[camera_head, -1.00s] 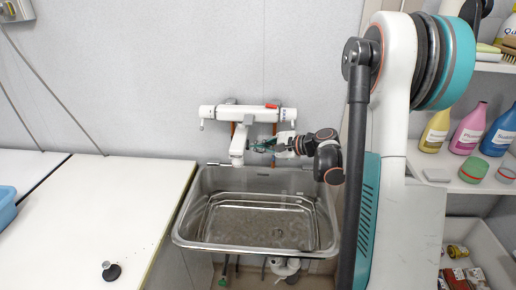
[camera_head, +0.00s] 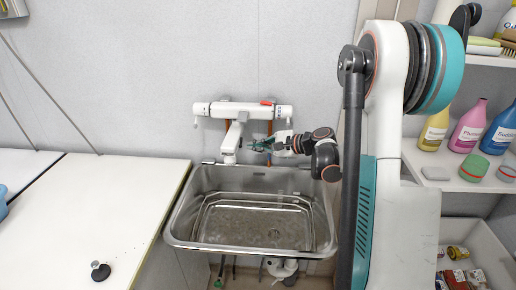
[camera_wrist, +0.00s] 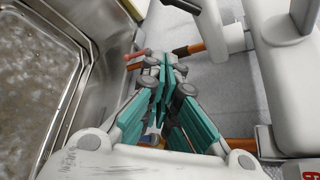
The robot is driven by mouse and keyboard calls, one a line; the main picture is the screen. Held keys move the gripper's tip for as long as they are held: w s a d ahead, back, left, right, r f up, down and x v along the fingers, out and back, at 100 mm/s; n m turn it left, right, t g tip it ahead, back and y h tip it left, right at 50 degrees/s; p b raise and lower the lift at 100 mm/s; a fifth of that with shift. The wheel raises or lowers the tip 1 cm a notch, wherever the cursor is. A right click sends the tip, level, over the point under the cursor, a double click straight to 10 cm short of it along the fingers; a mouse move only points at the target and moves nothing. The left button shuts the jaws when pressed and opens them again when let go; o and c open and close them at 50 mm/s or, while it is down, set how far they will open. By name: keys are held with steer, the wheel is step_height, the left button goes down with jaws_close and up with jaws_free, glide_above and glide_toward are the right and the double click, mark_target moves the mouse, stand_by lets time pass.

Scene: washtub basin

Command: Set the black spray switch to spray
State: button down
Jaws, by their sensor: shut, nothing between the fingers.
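A white wall mixer tap (camera_head: 262,111) hangs above the sink, and its white spout (camera_head: 231,142) reaches down and forward. In the wrist view the spout (camera_wrist: 201,38) ends near the top edge. A small black piece (camera_wrist: 182,6) shows there, probably the spray switch, cut by the frame edge. In the head view I cannot make the switch out clearly. My gripper (camera_head: 252,146) is just right of the spout's lower end, below the mixer body. In the wrist view my teal-fingered gripper (camera_wrist: 162,62) is shut and empty, a little short of the black piece; contact is not visible.
The steel sink (camera_head: 182,215) lies below my gripper; its wall (camera_wrist: 110,35) is close on the left in the wrist view. Copper-coloured pipes (camera_wrist: 190,49) run near the fingers. A white counter (camera_head: 110,200) with a black stopper (camera_head: 100,271) is left. Shelves with bottles (camera_head: 467,127) are right.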

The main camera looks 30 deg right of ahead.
steer(key=p+v, duration=0.2)
steer(key=v, duration=0.8)
steer(key=shift+w+r+p, duration=0.2)
steer(key=shift+r+p, duration=0.15)
steer(key=shift+r, duration=0.05)
